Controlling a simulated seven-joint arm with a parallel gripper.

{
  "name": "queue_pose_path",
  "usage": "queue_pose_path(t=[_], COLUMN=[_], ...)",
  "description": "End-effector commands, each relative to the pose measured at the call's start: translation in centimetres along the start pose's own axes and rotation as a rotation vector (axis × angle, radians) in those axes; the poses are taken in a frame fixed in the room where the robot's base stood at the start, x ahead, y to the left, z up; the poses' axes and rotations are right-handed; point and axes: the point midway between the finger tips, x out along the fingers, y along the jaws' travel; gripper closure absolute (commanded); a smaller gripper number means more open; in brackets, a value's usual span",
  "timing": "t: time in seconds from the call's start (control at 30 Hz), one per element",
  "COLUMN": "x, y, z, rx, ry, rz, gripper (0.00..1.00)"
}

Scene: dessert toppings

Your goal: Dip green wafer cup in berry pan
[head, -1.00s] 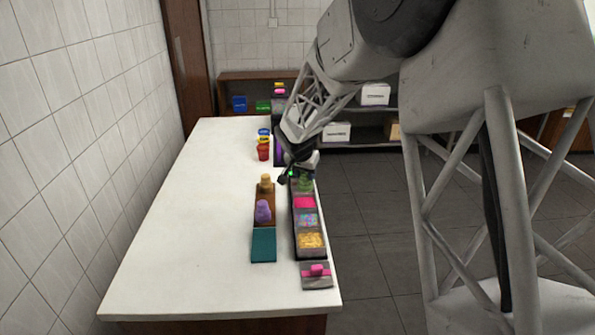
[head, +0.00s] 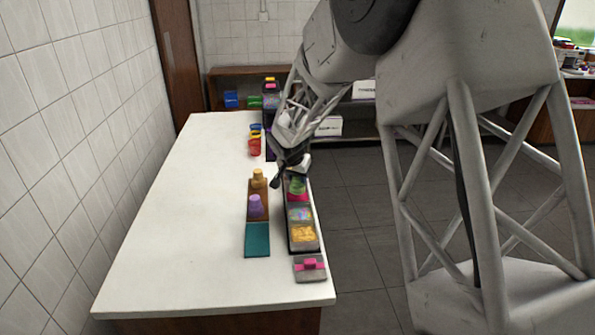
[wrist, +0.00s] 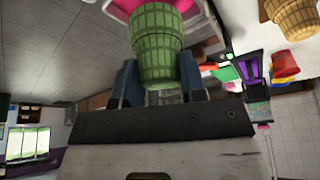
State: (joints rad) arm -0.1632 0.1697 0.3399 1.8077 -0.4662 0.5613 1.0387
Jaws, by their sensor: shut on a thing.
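The green wafer cup (head: 297,187) is in my gripper (head: 293,176), which is shut on it. In the wrist view the ribbed cup (wrist: 157,40) stands out between the two blue fingers (wrist: 160,82). The cup is over the pan with the bright pink filling (head: 299,198), which I take as the berry pan. Pink also shows behind the cup in the wrist view (wrist: 207,8).
A sprinkle pan (head: 300,214) and a yellow-filled pan (head: 304,234) sit nearer in the row. A grey block with a pink handle (head: 310,268) ends it. Left stand a tan cup (head: 258,179), a purple cup (head: 255,206) and a teal mat (head: 257,241). The counter's left is clear.

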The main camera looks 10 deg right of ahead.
Motion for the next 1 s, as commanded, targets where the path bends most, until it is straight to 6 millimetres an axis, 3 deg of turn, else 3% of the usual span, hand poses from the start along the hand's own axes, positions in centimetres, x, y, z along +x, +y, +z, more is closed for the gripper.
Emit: queue_pose_path(t=[0.4, 1.0], x=[1.9, 2.1], y=[0.0, 0.0], z=[0.8, 0.9], rx=[0.000, 0.000], ry=[0.000, 0.000], rz=[0.000, 0.000], gripper=[0.75, 0.75])
